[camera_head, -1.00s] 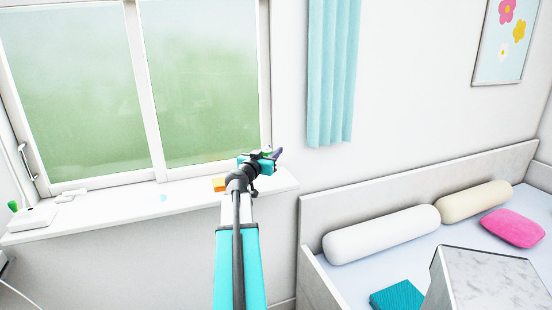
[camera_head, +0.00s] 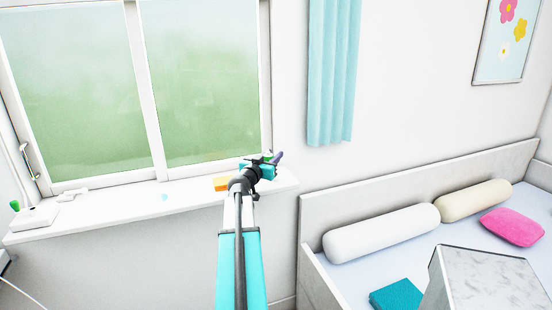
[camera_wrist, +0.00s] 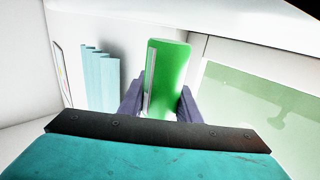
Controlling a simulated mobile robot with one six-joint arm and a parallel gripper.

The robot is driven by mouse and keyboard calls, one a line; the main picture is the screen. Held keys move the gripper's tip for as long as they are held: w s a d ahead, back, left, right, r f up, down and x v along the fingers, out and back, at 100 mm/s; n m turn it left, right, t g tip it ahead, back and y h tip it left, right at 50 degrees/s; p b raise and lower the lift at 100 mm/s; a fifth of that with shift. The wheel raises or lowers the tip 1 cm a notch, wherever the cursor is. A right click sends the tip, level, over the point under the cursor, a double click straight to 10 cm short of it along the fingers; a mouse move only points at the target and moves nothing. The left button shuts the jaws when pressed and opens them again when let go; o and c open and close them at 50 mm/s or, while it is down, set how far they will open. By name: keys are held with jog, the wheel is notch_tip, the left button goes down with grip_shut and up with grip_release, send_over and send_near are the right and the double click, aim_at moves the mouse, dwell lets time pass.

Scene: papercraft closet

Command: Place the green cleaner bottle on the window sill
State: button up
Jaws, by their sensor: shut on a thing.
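The green cleaner bottle (camera_wrist: 170,75) stands between the two dark purple fingers of my gripper (camera_wrist: 158,103) in the wrist view, and the gripper is shut on it. Its lower end is hidden behind the gripper body. In the head view my gripper (camera_head: 272,158) is at the right end of the white window sill (camera_head: 120,208), and only a small bit of green shows at its fingers. I cannot tell whether the bottle touches the sill.
An orange block (camera_head: 221,184) lies on the sill just left of my gripper. A white device (camera_head: 35,218) stands at the sill's left end. The middle of the sill is mostly clear. A teal curtain (camera_head: 330,75) hangs to the right, above a bed with bolsters (camera_head: 380,232).

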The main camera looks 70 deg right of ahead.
jog(key=shift+f, duration=0.45)
jog(key=shift+f+b, duration=0.25)
jog(key=shift+b, duration=0.25)
jog(key=o, duration=1.1)
jog(key=shift+s, duration=0.1)
jog(key=shift+c, duration=0.2)
jog(key=shift+r+p, duration=0.25)
jog(key=shift+p, duration=0.15)
jog(key=shift+r, duration=0.15)
jog(key=a, duration=0.3)
jog(key=a+b, duration=0.1)
jog(key=a, duration=0.2)
jog(key=w+a+b, duration=0.1)
jog(key=a, duration=0.2)
jog(key=shift+a, duration=0.1)
jog(key=shift+a+f+b, duration=0.25)
jog(key=shift+a+b, duration=0.35)
jog(key=shift+b, duration=0.15)
jog(key=shift+w+a+r+b, duration=0.1)
jog(key=shift+a+b, duration=0.45)
jog(key=shift+a, duration=0.2)
